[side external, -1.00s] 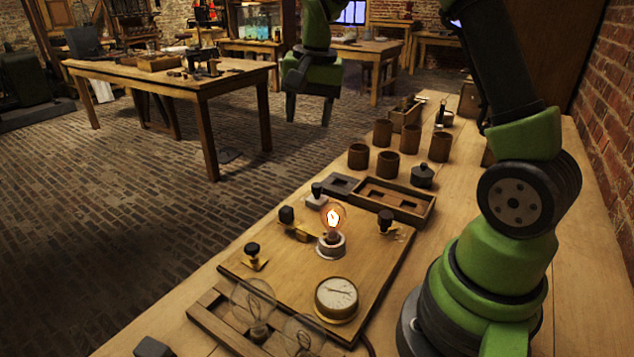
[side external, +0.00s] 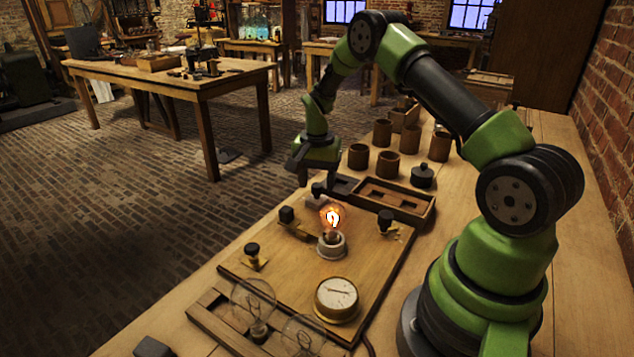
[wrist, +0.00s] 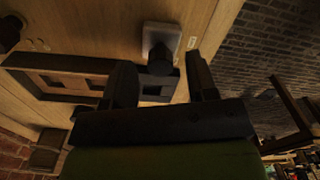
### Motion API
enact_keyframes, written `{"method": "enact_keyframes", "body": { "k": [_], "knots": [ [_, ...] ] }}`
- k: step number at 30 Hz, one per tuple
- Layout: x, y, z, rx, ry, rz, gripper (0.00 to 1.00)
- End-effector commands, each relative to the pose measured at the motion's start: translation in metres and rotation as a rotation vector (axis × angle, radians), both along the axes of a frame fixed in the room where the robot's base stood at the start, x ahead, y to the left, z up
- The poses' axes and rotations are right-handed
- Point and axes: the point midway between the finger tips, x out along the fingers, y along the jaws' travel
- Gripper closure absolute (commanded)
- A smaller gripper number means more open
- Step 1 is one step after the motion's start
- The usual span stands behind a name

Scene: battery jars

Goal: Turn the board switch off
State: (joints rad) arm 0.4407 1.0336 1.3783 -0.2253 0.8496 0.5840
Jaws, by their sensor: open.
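The board switch has a black knob (side external: 318,189) on a pale square base, at the far edge of the wooden board (side external: 285,262). In the wrist view its knob (wrist: 160,60) and pale base (wrist: 171,33) show just beyond the fingers, roughly between them. My gripper (side external: 316,178) is above the switch, pointing down; in the wrist view my gripper (wrist: 162,82) has its two dark fingers apart. I see nothing held, and I cannot tell whether a finger touches the knob. A glowing bulb (side external: 333,218) stands in a white socket on the board.
A round dial gauge (side external: 337,297) and black-topped terminals (side external: 253,250) are on the board. A wooden tray (side external: 405,205) lies beyond it, near several brown cups (side external: 388,165). Clear glass bulbs (side external: 253,300) stand at the near tray.

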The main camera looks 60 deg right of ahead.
Motion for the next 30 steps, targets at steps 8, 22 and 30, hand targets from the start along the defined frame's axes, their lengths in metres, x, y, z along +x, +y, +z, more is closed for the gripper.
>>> {"method": "enact_keyframes", "body": {
  "k": [8, 22, 30],
  "knots": [
    [0.0001, 0.0, -0.008, -0.001, -0.001, 0.0, 0.47],
    [0.0, 0.0, -0.0075, 0.0, 0.0, 0.002, 0.97],
    [-0.0002, 0.0001, -0.0075, 0.001, 0.0, 0.067, 0.97]
  ]
}}
